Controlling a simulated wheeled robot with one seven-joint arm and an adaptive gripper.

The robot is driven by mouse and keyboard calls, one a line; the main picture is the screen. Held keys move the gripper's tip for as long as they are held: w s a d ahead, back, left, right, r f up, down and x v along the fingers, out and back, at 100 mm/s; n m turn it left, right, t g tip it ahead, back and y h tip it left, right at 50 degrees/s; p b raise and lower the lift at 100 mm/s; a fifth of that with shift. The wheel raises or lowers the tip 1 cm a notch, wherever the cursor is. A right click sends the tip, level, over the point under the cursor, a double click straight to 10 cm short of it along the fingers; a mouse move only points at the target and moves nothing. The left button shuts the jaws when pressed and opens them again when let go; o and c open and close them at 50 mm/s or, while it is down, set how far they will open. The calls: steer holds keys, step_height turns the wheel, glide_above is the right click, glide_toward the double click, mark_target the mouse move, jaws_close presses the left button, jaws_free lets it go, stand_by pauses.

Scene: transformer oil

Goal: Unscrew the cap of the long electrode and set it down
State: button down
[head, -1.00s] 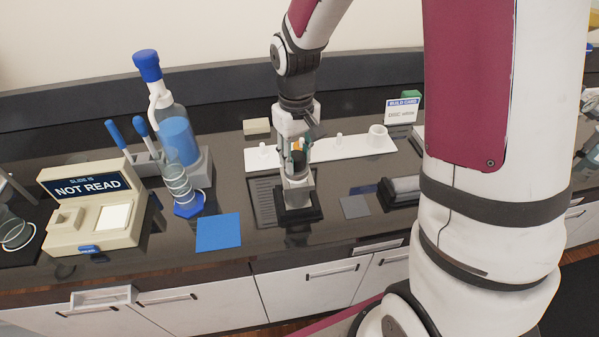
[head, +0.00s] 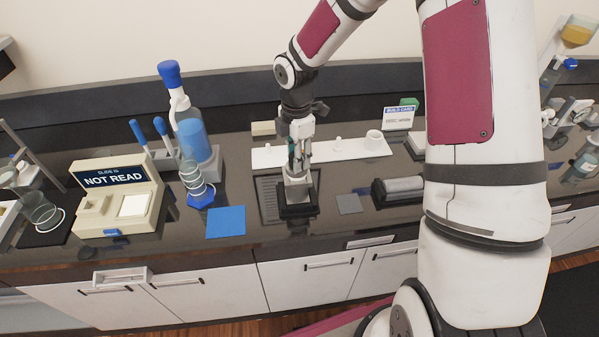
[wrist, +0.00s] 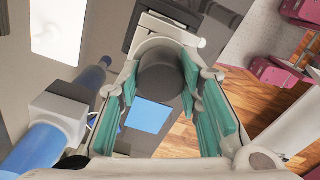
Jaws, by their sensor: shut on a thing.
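My gripper (head: 298,168) points down over a pale block holder with a black base (head: 298,209) at the middle of the counter. In the wrist view, its green-padded fingers (wrist: 162,88) are shut on a dark grey round cap (wrist: 166,70), one on each side. The cap is seen nearly end-on, above the pale holder (wrist: 172,28). The electrode body under the cap is hidden, so I cannot tell whether the cap is still threaded on.
A white strip (head: 350,150) with small pegs and a ring lies behind the holder. A blue mat (head: 226,221) lies front left, a small grey mat (head: 349,204) to the right. A bottle with a blue cap (head: 170,72) stands left, and a grey roller (head: 400,188) lies right.

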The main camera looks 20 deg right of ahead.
steer(key=n, duration=0.4)
steer(key=c, duration=1.1)
jaws_free()
steer(key=shift+o, duration=0.2)
